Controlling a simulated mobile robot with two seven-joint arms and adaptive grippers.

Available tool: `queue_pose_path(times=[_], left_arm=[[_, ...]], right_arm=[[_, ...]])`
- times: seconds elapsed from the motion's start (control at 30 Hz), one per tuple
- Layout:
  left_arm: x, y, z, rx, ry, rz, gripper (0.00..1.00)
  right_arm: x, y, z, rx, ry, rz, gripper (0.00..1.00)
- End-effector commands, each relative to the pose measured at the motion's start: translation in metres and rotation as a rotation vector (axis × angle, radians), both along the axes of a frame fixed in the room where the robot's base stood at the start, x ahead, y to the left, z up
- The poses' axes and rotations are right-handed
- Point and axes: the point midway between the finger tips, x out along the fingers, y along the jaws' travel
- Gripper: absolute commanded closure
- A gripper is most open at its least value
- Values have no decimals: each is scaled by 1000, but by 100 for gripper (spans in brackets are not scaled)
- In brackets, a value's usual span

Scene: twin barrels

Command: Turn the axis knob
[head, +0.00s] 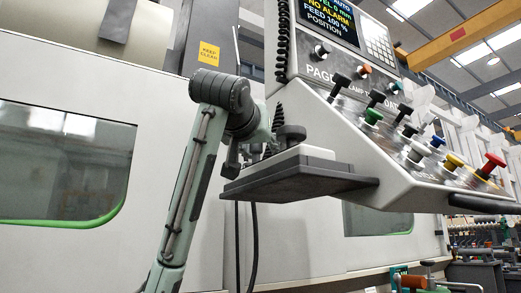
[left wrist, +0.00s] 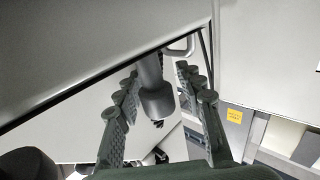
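A control panel (head: 350,125) of a machine slopes down to the right, with several coloured knobs and a screen. A shelf (head: 300,182) juts from its left lower side and bears a pale box with a dark round knob (head: 291,132) on top. My left gripper (head: 268,143) is at the left of this box, its fingers mostly hidden in the head view. In the left wrist view its two fingers are spread (left wrist: 158,75), with a dark grey cylindrical knob (left wrist: 157,100) between them in the picture. Gaps show on both sides of it. I cannot tell which knob is the axis knob.
A red knob (head: 490,165) and a yellow knob (head: 452,162) stand at the panel's right. The machine's pale wall with a window (head: 60,165) is behind my left arm. Dark cables hang below the shelf. A yellow sign (head: 208,52) is on a grey post.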

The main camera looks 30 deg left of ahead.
Motion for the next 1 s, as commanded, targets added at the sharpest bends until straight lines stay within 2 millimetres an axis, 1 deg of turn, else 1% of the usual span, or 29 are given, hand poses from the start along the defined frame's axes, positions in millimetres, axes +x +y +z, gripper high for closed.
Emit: queue_pose_path(times=[0.27, 0.37, 0.47, 0.63, 0.7, 0.77, 0.9, 1.0], left_arm=[[-1, 0, 0, 0, 1, 0, 61], [-8, -3, 1, 1, -2, -1, 61], [-20, -6, 1, 1, -4, -2, 61], [-51, -15, 1, 2, -5, -2, 61], [-58, -15, 6, 11, -15, 4, 61], [-63, -17, 6, 11, -17, 4, 61], [-74, -17, 1, 2, -1, 9, 61], [-94, -25, 2, 3, -6, 4, 61]], right_arm=[[1, 1, 1, 1, -5, 1, 60], [1, 0, 1, 1, -4, 1, 60], [0, 0, 1, 1, -4, 1, 60], [0, 0, 1, 0, -3, 0, 60], [0, 0, 1, 0, -3, 0, 60], [0, 0, 1, 0, -3, 0, 60], [0, 0, 1, 0, -3, 0, 60], [0, 0, 1, 0, -2, 0, 60]])
